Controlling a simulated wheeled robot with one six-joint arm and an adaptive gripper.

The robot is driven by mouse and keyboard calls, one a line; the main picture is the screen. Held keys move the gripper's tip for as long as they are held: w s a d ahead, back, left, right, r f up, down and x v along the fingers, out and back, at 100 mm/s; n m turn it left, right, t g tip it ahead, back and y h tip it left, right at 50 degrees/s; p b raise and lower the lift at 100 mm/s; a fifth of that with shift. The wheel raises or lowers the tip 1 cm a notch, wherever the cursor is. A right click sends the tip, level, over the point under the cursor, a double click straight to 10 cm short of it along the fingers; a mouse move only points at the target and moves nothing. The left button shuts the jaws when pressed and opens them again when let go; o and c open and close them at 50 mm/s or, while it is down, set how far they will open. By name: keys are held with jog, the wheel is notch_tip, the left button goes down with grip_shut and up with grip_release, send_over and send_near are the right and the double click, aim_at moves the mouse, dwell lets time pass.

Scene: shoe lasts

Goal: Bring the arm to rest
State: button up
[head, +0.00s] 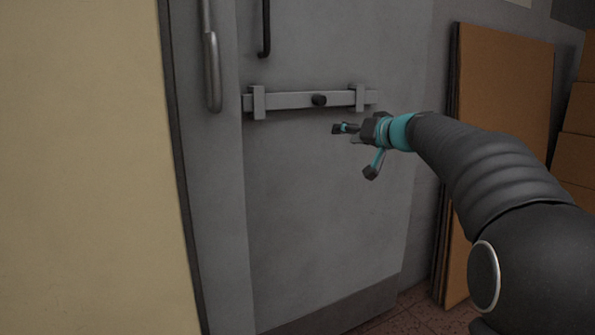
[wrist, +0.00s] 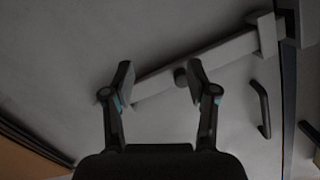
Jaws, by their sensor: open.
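My gripper (head: 352,150) is open and empty in the head view, in front of a grey door (head: 320,210) and a little below its sliding bar latch (head: 290,100). My dark arm reaches in from the right. The bar has a dark round knob (head: 319,100) and runs through two brackets. In the wrist view my gripper (wrist: 158,82) shows its two fingers spread apart. The bar (wrist: 225,57) and its knob (wrist: 181,77) show beyond and between the fingers. I cannot see the gripper touching the knob or the bar.
A dark handle (head: 266,30) is on the door above the bar. A metal handle (head: 212,75) is on the panel at its left. Brown boards (head: 500,85) lean on the wall at the right, close to my arm. Stacked boxes (head: 578,150) stand farther right.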

jog(key=s+f+m+g+h, duration=0.3)
jog(key=s+f+g, duration=0.4)
jog(key=s+f, duration=1.15)
jog(key=s+f+n+h, duration=0.1)
jog(key=s+f, duration=0.3)
jog(key=s, duration=0.9)
jog(key=s+f+n+g+h, duration=0.1)
jog(key=s+f+h, duration=0.2)
jog(key=s, duration=1)
jog(key=shift+s+d+f+h, duration=0.15)
jog(key=shift+d+f+h, duration=0.25)
jog(key=shift+f, duration=0.7)
